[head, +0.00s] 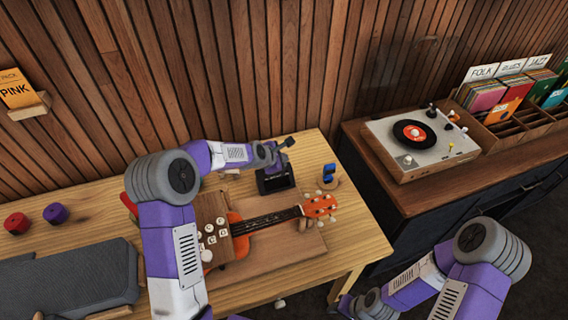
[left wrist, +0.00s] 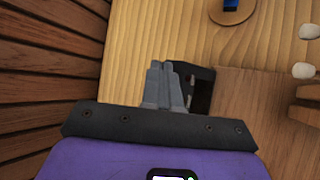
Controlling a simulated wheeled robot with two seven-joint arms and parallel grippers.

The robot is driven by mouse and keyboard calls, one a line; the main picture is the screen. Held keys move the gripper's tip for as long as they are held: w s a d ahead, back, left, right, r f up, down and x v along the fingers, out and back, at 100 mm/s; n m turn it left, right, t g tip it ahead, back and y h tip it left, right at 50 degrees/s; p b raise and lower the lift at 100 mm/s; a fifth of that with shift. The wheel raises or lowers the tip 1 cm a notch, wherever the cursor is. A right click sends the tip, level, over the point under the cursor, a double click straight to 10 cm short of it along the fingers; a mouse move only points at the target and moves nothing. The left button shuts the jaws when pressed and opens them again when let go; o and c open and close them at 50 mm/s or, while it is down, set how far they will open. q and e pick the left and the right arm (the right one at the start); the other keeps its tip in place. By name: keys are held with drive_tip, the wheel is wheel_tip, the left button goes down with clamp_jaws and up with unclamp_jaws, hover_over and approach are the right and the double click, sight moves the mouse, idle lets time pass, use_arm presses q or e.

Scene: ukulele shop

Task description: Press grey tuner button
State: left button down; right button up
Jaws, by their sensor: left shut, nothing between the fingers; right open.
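A small black open-framed box (head: 274,182), which may be the tuner, stands on the wooden table near the wall, left of a small blue device. My left gripper (head: 279,163) is over the back of this box. In the left wrist view its grey fingers (left wrist: 166,82) are shut and empty, just left of the black box (left wrist: 202,88) and partly covering it. I cannot tell whether they touch it. No grey button can be made out. My right arm comes in at the lower right, and its fingers are out of view.
An orange ukulele (head: 265,222) lies on a wooden board in front of the box. The blue device (head: 328,171) sits on a round wooden base. A dark grey case (head: 75,280) lies at the left. A record player (head: 422,143) stands on a cabinet at the right.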

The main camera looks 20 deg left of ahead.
use_arm(q)
drive_tip(key=shift+f, duration=0.1)
idle(0.5)
drive_tip(key=shift+f+b, duration=0.4)
drive_tip(key=shift+b, duration=0.05)
drive_tip(key=shift+r, duration=0.1)
drive_tip(key=shift+r+p, duration=0.4)
wheel_tip(320, 180, up, 6)
drive_tip(key=p, duration=0.4)
drive_tip(key=shift+p, duration=0.35)
